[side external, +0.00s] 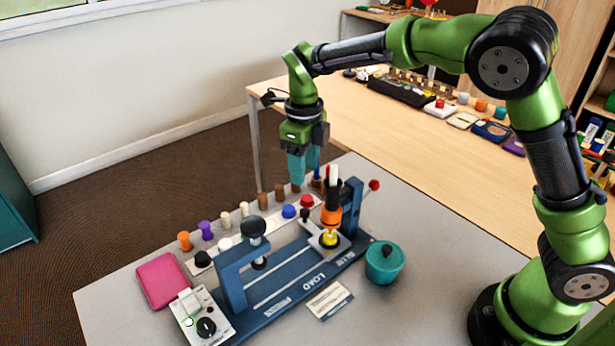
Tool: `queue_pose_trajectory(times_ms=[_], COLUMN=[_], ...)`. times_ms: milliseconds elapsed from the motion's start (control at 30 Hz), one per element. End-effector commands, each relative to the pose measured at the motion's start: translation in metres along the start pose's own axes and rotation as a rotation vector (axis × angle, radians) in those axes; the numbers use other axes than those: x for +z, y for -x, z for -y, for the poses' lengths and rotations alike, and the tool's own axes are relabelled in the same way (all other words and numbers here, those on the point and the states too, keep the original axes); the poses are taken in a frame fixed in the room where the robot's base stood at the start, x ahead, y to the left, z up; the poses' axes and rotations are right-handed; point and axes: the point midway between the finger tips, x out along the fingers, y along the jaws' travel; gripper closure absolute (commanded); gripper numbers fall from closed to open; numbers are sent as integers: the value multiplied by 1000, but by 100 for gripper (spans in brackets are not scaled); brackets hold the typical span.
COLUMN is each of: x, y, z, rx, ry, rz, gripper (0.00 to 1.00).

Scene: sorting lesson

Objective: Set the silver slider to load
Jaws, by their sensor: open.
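A blue fixture (236,299) stands on the grey table, with the words PRESS, LOAD and GLUE along its front edge. The silver slider (317,238) sits on its rails at the GLUE end, with a dark knob on its handle (306,217). A yellow piece (330,239) is on the slider, below an orange holder (331,216). Whether they touch is unclear. My gripper (304,172) is open and points down, above and behind the slider, apart from it. Its fingertips appear empty.
A press with a black knob (252,227) stands at the fixture's left. Several colored pegs line the back. A switch box (203,318), pink pad (162,281), card (328,300) and teal pot (384,263) surround the fixture. The front right tabletop is clear.

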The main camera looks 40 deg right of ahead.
Motion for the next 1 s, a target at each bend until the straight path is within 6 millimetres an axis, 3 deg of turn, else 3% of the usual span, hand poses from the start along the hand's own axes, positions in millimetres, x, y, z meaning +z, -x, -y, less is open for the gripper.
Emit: queue_pose_trajectory(times_ms=[300,500,700,967,1000], x=[-1,0,0,0,0], y=[-71,-101,-113,-114,-114], z=[0,0,0,0,0], rx=[1,1,0,1,0], ry=[0,1,0,1,1], rz=[-3,0,2,2,2], gripper=[49,49,49,49,54])
